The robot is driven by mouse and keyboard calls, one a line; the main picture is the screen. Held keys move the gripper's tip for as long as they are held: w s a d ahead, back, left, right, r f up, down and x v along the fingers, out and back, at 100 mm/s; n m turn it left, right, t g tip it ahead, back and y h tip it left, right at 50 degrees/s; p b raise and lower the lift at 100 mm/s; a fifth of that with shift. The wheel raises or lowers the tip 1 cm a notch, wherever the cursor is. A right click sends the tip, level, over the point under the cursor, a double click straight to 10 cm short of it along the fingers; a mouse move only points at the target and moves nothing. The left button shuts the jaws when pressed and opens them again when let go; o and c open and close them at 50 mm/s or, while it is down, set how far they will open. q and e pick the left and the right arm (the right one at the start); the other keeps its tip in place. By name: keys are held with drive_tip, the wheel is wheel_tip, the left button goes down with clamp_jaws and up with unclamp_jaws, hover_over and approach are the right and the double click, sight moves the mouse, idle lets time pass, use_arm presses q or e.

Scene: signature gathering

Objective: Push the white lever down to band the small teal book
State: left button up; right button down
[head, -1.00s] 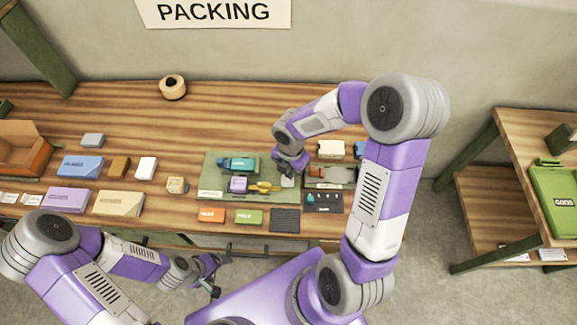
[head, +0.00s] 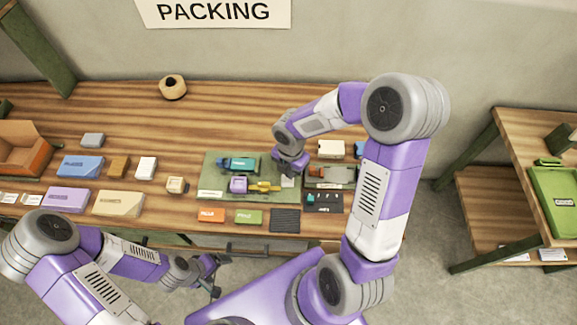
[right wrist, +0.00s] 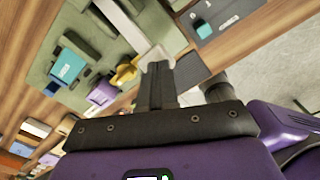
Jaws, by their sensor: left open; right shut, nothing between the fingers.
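The small teal book (head: 239,163) lies on the green banding station (head: 212,183), and it also shows in the right wrist view (right wrist: 72,62). A white piece, seemingly the white lever (head: 288,182), sits at the station's right; in the right wrist view (right wrist: 153,52) it is just beyond my fingertips. My right gripper (head: 290,172) is shut and empty above or against this piece; I cannot tell whether they touch. Its closed fingers show in the right wrist view (right wrist: 157,72). My left gripper (head: 213,276) is open and empty in front of the table edge.
A purple block (head: 238,185) and a yellow part (head: 264,187) sit near the teal book. Orange (head: 211,215) and green (head: 248,217) labelled pieces and a dark ribbed pad (head: 285,220) lie in front. Several boxes stand left; the back of the table is mostly clear.

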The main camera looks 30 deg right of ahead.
drive_tip(key=shift+f+b, duration=2.5)
drive_tip(key=shift+f, duration=0.75)
idle(0.4)
wheel_tip(320, 180, up, 9)
drive_tip(key=p, duration=0.8)
drive_tip(key=shift+r+p, duration=0.1)
drive_tip(key=shift+p, duration=0.25)
